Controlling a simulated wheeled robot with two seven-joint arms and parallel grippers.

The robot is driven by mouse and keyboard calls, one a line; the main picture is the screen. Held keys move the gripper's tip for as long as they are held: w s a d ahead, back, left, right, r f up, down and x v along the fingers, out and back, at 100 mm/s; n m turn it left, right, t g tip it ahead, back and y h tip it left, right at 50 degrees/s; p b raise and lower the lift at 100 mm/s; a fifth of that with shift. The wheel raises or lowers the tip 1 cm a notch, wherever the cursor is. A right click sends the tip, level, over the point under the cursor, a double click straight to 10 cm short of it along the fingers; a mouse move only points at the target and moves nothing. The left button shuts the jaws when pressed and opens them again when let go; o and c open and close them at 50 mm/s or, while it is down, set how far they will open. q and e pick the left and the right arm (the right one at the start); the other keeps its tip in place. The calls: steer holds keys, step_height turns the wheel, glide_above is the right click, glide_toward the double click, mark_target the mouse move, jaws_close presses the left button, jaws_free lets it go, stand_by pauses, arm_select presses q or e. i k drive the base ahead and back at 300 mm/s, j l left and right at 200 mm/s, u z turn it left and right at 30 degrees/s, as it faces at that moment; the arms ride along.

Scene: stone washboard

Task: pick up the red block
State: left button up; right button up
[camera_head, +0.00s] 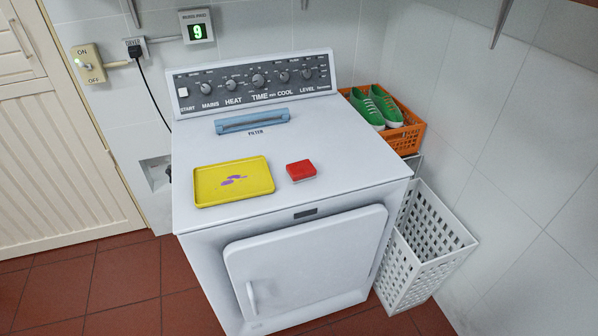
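The red block (301,171) lies flat on the white top of the dryer (340,150), right of the middle. It stands apart from the yellow tray to its left, with a small gap of bare white top between them. Neither of my grippers shows in the head view, so I cannot see where they are or how they stand.
The yellow tray (208,190) holds purple bits. A blue filter piece (252,121) lies behind it. Green shoes (378,106) sit in an orange crate (408,137) at the back right. The top's right side is clear.

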mark_target(300, 171)
steer(key=i+j+z, duration=0.1)
steer(key=j+z, duration=0.6)
steer(key=j, duration=0.15)
steer(key=j+z, duration=0.35)
steer(key=i+j, duration=0.05)
steer(key=j, duration=0.05)
